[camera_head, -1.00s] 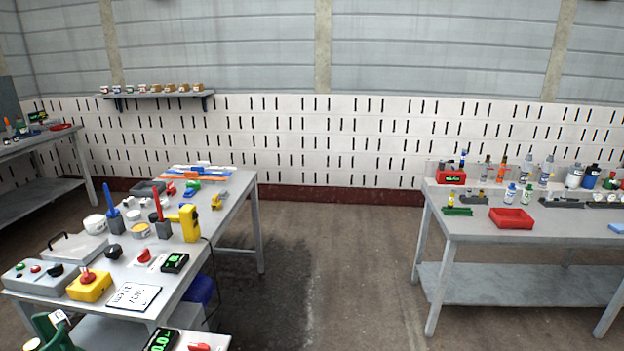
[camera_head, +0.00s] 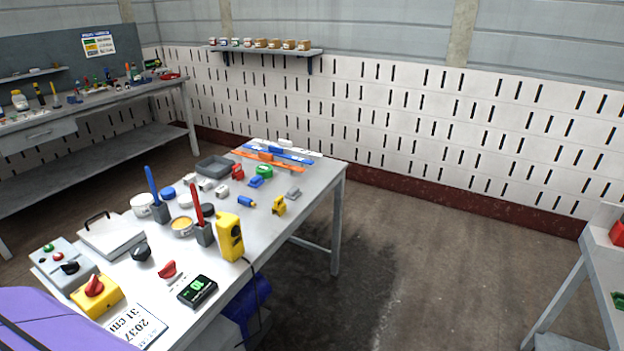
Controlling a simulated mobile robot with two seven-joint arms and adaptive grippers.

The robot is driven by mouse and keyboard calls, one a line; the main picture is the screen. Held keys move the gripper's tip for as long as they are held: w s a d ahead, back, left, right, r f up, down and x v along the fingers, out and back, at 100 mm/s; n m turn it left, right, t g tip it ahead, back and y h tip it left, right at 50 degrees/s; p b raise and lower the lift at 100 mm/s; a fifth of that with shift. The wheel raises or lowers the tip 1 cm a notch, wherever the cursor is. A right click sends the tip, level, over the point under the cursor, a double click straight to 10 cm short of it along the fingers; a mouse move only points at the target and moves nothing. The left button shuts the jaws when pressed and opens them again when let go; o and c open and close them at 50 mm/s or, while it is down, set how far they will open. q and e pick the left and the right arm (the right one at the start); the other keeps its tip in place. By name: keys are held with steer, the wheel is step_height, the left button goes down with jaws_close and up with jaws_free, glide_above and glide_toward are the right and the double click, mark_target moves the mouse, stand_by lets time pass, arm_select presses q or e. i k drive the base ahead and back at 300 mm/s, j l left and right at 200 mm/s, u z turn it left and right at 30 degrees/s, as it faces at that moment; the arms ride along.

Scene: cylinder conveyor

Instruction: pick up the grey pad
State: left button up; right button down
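A small flat grey piece (camera_head: 294,193), which may be the grey pad, lies near the right edge of the cluttered table (camera_head: 318,178). It is to the right of a yellow part (camera_head: 279,206), with a small gap between them. A dark grey shallow tray (camera_head: 215,166) sits further left on the same table. The pieces are too small to tell more. Neither of my grippers is in view.
A yellow device (camera_head: 229,237) with a cable stands at the table's right edge. Red (camera_head: 197,213) and blue (camera_head: 153,187) upright handles stand nearby. A purple shape (camera_head: 45,322) covers the lower left corner. Open floor (camera_head: 440,260) lies right of the table.

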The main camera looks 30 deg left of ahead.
mark_target(292, 194)
steer(key=i+u, duration=0.25)
steer(key=i, duration=0.2)
steer(key=i+l+u, duration=0.55)
steer(key=i, duration=0.25)
steer(key=i+l+u, duration=0.15)
steer(key=u, duration=0.2)
steer(key=i+l+u, duration=0.5)
steer(key=u, duration=0.15)
